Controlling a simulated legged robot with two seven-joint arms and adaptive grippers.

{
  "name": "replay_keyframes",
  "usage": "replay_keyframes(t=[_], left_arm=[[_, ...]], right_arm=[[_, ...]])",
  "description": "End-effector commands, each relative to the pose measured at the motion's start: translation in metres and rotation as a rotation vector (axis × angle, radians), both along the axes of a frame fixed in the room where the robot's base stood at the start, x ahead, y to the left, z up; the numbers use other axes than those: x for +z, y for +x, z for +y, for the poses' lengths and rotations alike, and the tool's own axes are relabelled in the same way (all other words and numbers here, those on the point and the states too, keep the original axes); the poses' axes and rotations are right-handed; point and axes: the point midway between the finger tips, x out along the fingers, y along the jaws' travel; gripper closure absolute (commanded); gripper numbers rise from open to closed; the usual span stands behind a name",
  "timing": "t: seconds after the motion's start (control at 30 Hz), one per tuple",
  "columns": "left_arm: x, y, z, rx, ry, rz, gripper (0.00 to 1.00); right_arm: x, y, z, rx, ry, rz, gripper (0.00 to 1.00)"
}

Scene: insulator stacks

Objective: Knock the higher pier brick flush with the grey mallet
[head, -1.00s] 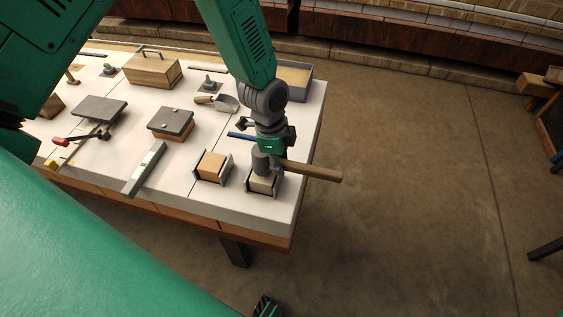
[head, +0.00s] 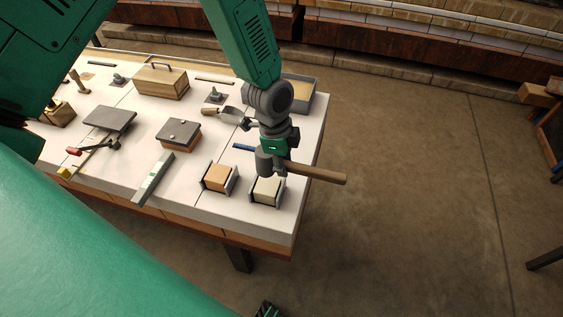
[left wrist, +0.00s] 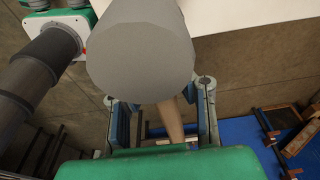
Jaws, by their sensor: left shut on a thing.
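My left gripper (head: 282,162) is shut on the wooden handle (head: 318,173) of the grey mallet (head: 264,163). The handle points right, past the table edge. The mallet head hangs above and just behind a pale brick (head: 267,191), seemingly apart from it. That brick sits between two dark side plates near the table's front right corner. An orange-tan brick (head: 218,178) sits between similar plates to its left. I cannot tell their exact height difference. In the left wrist view the round mallet head (left wrist: 140,50) fills the top, with the handle (left wrist: 171,120) between the fingers. My right gripper is not in view.
The white-topped table (head: 275,225) also holds a trowel (head: 222,111), a blue bar (head: 243,148), a grey-lidded block (head: 179,133), a pale straight bar (head: 153,177), a handled wooden box (head: 160,80) and a grey tray (head: 301,94).

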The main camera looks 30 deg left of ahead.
Motion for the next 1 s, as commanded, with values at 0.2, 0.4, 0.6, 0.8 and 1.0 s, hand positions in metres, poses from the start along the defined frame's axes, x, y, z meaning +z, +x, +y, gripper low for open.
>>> replay_keyframes(t=[0.2,0.4,0.6,0.8,1.0], left_arm=[[0.002,0.000,0.000,0.000,-0.001,-0.001,1.00],[0.015,0.000,0.000,-0.001,-0.001,-0.001,1.00],[0.032,0.000,0.000,-0.001,-0.001,-0.001,1.00],[0.048,0.001,0.000,0.000,-0.001,-0.001,1.00],[0.063,0.000,0.000,0.000,-0.001,-0.001,1.00]], right_arm=[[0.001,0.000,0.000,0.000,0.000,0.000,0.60],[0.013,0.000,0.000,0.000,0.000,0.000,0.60],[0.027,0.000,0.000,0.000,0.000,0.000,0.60],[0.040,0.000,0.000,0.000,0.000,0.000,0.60],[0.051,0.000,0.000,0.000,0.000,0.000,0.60]])
